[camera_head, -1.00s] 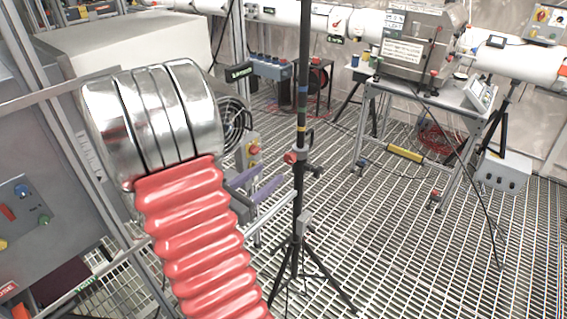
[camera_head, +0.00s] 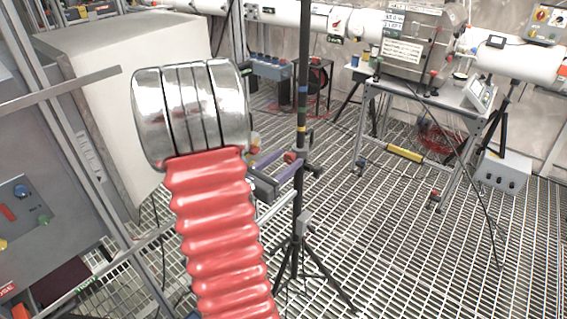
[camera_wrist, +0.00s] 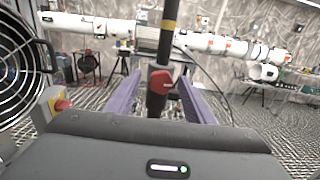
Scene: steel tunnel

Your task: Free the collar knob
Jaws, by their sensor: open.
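The red collar knob (camera_head: 290,157) sits on the collar of a dark upright pole (camera_head: 301,100) on a tripod (camera_head: 295,262). In the wrist view, the knob (camera_wrist: 160,82) is at the centre, facing me, with the pole (camera_wrist: 168,35) rising behind it. My gripper (camera_head: 292,161) has two purple fingers. In the wrist view, my open gripper (camera_wrist: 157,84) has one finger on each side of the knob, with visible gaps. Whether the fingertips reach past the knob is unclear. In the head view, the fingers partly hide the collar.
A large pale cabinet (camera_head: 120,70) stands at left. A fan (camera_wrist: 18,65) and a box with a red button (camera_wrist: 52,104) are close at left in the wrist view. A bench with a steel box (camera_head: 415,45) stands behind at right. The grating floor right of the tripod is open.

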